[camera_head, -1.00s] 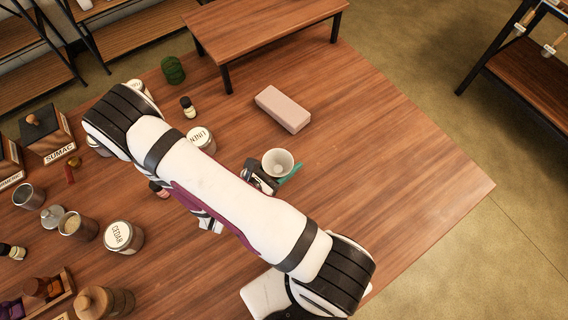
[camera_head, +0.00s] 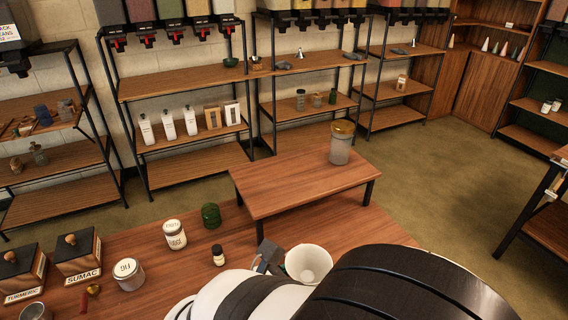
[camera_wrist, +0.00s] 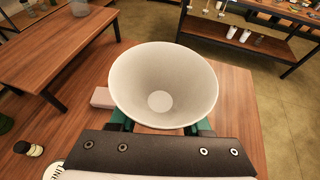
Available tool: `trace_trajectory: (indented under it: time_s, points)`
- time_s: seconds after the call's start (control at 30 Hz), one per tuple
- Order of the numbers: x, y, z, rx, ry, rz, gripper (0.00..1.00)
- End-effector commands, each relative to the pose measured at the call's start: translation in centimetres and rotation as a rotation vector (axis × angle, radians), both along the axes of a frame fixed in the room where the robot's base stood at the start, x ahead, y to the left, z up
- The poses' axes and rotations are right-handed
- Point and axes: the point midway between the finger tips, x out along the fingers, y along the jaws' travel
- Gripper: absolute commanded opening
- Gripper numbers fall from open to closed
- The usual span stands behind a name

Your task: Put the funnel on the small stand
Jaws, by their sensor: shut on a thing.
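The white funnel (camera_head: 309,264) is a wide, round-mouthed cone with its mouth facing up. It also fills the middle of the wrist view (camera_wrist: 163,84). My gripper (camera_wrist: 162,125) is shut on it, with teal fingers at either side of its near wall. The small stand (camera_head: 290,192) is a low wooden table with dark legs, beyond the funnel. It also shows at the upper left of the wrist view (camera_wrist: 50,52). The funnel is apart from the stand. My arm hides the table below the funnel in the head view.
A glass jar with a gold lid (camera_head: 341,143) stands toward the stand's back right; the stand's left part is clear. A green jar (camera_head: 211,215), a dark bottle (camera_head: 218,255) and white canisters stand at left. A pink block (camera_wrist: 101,97) lies on the table.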

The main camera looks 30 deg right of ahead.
Motion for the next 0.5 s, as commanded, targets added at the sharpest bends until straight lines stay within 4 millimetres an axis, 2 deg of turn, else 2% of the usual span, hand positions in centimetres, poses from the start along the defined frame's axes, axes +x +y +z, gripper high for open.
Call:
trace_trajectory:
  time_s: [0.1,0.27,0.5]
  points:
    - [0.0,0.0,2.9,0.003,-0.008,0.0,0.0]
    - [0.0,0.0,5.9,0.003,-0.005,0.001,0.0]
    - [4.7,-0.8,6.7,-0.001,0.002,0.074,0.0]
